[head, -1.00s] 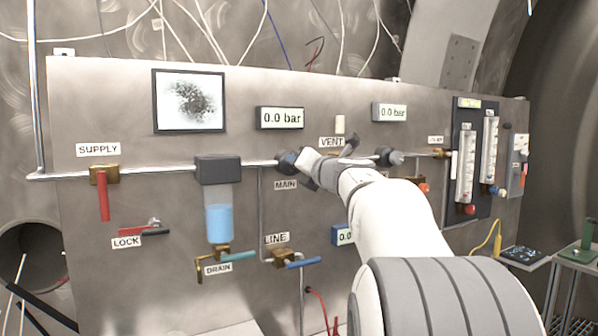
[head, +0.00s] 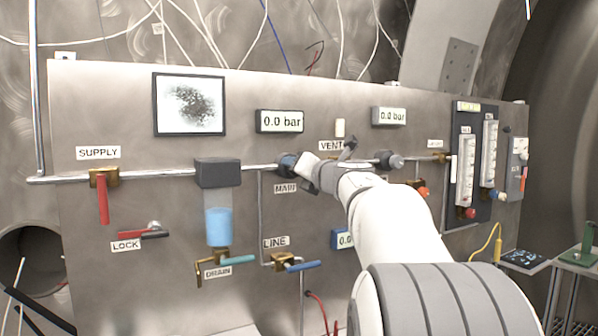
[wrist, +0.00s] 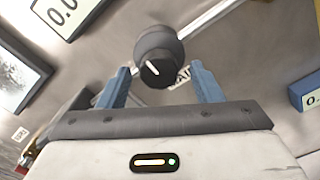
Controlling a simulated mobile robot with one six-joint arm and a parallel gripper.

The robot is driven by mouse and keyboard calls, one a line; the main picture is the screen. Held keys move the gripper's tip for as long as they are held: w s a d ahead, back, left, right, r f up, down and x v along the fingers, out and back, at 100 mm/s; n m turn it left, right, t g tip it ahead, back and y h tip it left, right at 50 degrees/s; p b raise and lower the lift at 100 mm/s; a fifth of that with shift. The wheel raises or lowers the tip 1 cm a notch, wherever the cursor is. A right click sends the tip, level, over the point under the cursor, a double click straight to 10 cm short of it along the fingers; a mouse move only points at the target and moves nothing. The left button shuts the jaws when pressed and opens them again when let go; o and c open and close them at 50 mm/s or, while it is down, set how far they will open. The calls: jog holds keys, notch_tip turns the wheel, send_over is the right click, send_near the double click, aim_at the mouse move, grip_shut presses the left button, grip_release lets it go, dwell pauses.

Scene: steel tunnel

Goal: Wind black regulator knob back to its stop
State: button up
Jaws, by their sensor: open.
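The black regulator knob (wrist: 157,68) is round with a white pointer line on its face. In the wrist view it sits in the gap between my two blue fingers, near their tips, with no clear contact on either side. My gripper (wrist: 160,72) is open around it and empty. In the head view my gripper (head: 297,165) is at the panel pipe just above the MAIN label (head: 285,188), and the knob is mostly hidden by the fingers. The pressure display (head: 281,121) above reads 0.0 bar.
A second regulator (head: 385,158) and the VENT valve (head: 348,146) lie close to the right, partly behind my arm. The filter bowl with blue liquid (head: 218,222) hangs to the left. The LINE valve (head: 284,261) is below, and the SUPPLY lever (head: 103,198) is farther left.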

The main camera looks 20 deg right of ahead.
jog(key=s, duration=0.8)
jog(key=shift+d+b, duration=0.15)
jog(key=shift+b, duration=0.2)
jog(key=shift+w, duration=0.1)
